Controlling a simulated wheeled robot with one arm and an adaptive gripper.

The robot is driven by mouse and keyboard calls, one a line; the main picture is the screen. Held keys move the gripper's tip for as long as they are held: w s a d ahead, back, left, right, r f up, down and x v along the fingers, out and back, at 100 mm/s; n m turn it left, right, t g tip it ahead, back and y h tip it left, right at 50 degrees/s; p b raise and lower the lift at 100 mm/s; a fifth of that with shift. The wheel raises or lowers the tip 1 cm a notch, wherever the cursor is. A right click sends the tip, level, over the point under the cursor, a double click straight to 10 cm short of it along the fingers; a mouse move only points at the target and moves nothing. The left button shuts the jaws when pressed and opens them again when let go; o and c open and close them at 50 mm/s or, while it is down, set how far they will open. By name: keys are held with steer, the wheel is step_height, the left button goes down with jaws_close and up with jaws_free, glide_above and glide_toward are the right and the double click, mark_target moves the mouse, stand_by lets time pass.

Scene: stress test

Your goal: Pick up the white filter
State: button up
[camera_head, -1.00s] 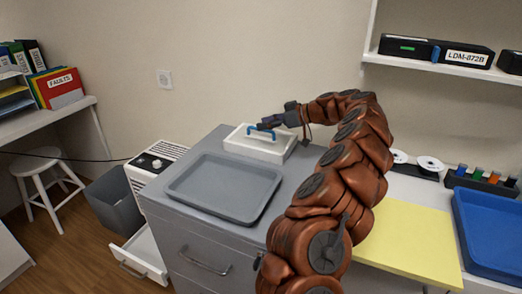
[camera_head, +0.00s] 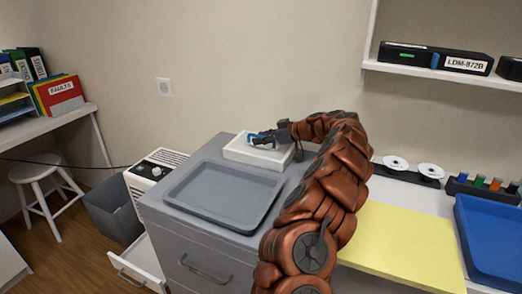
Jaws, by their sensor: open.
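The block rests on the cabinet.
The empty grey tray (camera_head: 223,193) lies in front of the block on the cabinet (camera_head: 205,246). The wall (camera_head: 250,70) is close behind. To the right are a yellow mat (camera_head: 400,244), a blue bin (camera_head: 492,240) and white spools (camera_head: 396,163). A wall shelf (camera_head: 440,76) is above right.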

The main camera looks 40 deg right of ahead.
steer(key=shift+w+a+f, duration=0.1)
steer(key=shift+w+a, duration=0.05)
steer(key=shift+w, duration=0.1)
jaws_close()
stand_by(0.4)
